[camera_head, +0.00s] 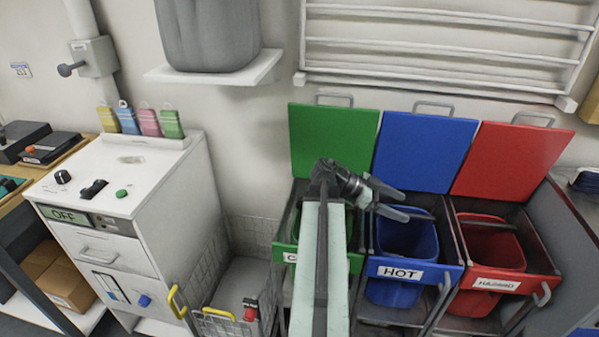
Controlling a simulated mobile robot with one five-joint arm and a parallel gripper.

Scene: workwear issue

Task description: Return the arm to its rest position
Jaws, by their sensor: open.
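My arm (322,270) reaches forward from the bottom middle of the head view. My gripper (408,204) is at its far end, turned to the right, with its two dark fingers apart and nothing visible between them. It shows in front of the upper part of the blue bin (400,240), which stands in an open frame labelled HOT. My arm hides much of the green bin on the left.
Green (333,140), blue (425,150) and red lids (513,160) stand raised behind the bins. The red bin (490,245) is at right. A white cabinet (115,215) and a wire basket (225,300) stand left. A shelf (215,70) and a rack (445,48) are above.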

